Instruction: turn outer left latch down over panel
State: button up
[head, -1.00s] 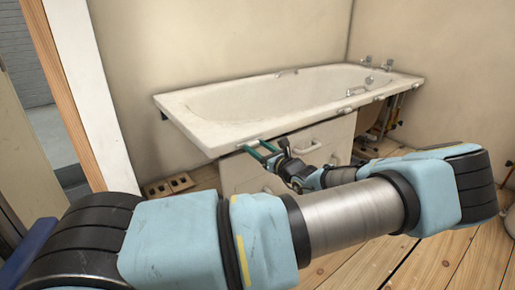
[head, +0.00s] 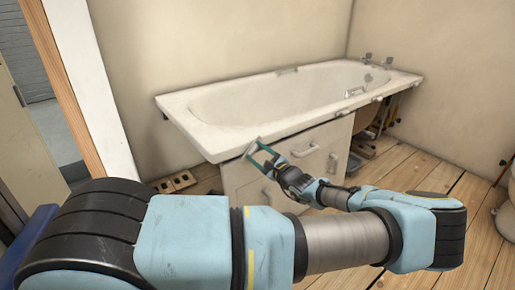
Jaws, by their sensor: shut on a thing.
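The outer left latch (head: 250,147) is a small pale piece under the bathtub's front rim, near its left corner. My gripper (head: 255,148), with teal fingers, is shut on it; the fingers partly hide it. The latch looks tilted down across the top edge of the cream panel (head: 240,179), but its exact angle is too small to tell. The panel stands upright under the rim and has several handles. My wrist hides part of its lower middle.
The white bathtub (head: 200,130) stands against the wall. More small latches (head: 346,111) show along its rim to the right. The space right of the panel is open, with pipes. A perforated brick (head: 175,183) lies on the floor left of the panel.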

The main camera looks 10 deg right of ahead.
jog(key=n+p, duration=0.1)
jog(key=n, duration=0.3)
jog(key=shift+n+p, duration=0.3)
jog(key=shift+p, duration=0.05)
jog(key=shift+n, duration=1.7)
jog(key=o, duration=1.4)
jog(key=shift+c, duration=0.2)
jog(key=shift+s, duration=0.1)
jog(key=v, duration=1)
jog(key=shift+s+d, duration=0.2)
jog(key=shift+s, duration=0.1)
jog(key=shift+a+n, duration=0.1)
jog(key=shift+n, duration=0.2)
